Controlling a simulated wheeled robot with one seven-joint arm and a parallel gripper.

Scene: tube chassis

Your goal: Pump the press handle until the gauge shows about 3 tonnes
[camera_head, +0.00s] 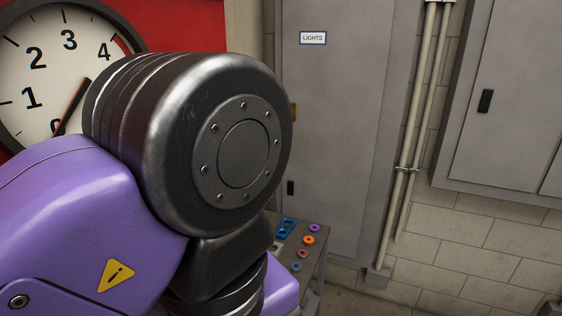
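The gauge (52,72) is a round white dial with a dark rim on a red panel at the upper left. It is marked 0 to 4, with a red band beside the 4. Its needle (73,104) is dark at the upper end and red at the lower end, and the red end points down-left close to the 0. My arm covers the right and lower parts of the dial. The press handle is not visible. My gripper is not in view; only my purple and dark metal arm links show, large at the left and centre.
A grey bench (314,268) with blue, orange, purple and red small parts stands beyond my arm. Behind it are a tall grey cabinet labelled LIGHTS (335,120), vertical pipes (411,130) and a wall cabinet (510,100) at the right. Pale block wall shows below.

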